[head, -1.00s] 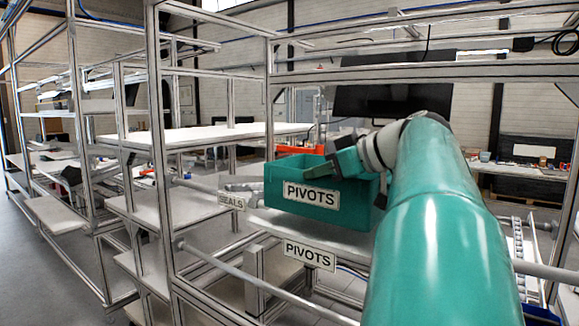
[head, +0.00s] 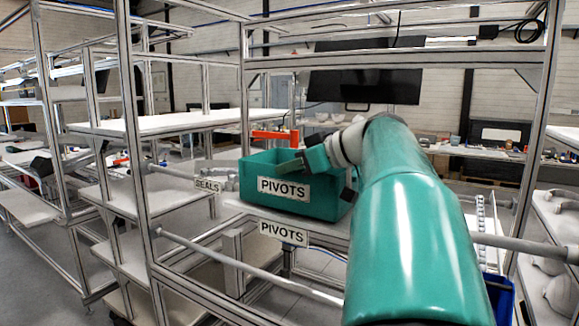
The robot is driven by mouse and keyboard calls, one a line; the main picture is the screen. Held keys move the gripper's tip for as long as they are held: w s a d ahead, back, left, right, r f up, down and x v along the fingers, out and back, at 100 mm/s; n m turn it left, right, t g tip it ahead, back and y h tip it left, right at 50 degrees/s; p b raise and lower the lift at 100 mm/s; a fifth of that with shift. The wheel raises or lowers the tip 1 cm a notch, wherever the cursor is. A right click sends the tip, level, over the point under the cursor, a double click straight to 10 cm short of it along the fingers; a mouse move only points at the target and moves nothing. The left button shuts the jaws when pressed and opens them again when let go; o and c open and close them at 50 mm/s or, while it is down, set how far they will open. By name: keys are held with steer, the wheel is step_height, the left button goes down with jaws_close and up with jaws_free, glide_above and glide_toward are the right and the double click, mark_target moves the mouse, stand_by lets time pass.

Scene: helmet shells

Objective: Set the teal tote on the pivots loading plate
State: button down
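The teal tote (head: 318,203), labelled PIVOTS, is upright at the grey loading plate (head: 262,211), whose front edge carries a PIVOTS sign (head: 283,233). Its base appears to rest on the plate, though I cannot tell for certain whether they touch. My teal arm reaches over the tote from the right. My gripper (head: 302,162) is at the tote's open top, by its inside. The fingertips are partly hidden, and I cannot tell whether they hold the tote's rim.
A SEALS sign (head: 207,184) marks the spot to the left, with grey parts behind it. An orange bin (head: 275,137) stands behind the tote. Metal frame posts and rails surround the plate. A blue bin (head: 499,298) and a rack of pale shells (head: 552,240) are at the right.

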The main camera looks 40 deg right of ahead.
steer(key=shift+f, duration=0.2)
steer(key=shift+w+f, duration=0.1)
steer(key=shift+f, duration=0.1)
steer(key=c, duration=1.6)
jaws_free()
steer(key=shift+o, duration=0.2)
steer(key=shift+f, duration=0.1)
steer(key=v, duration=1.4)
steer(key=shift+a, duration=0.15)
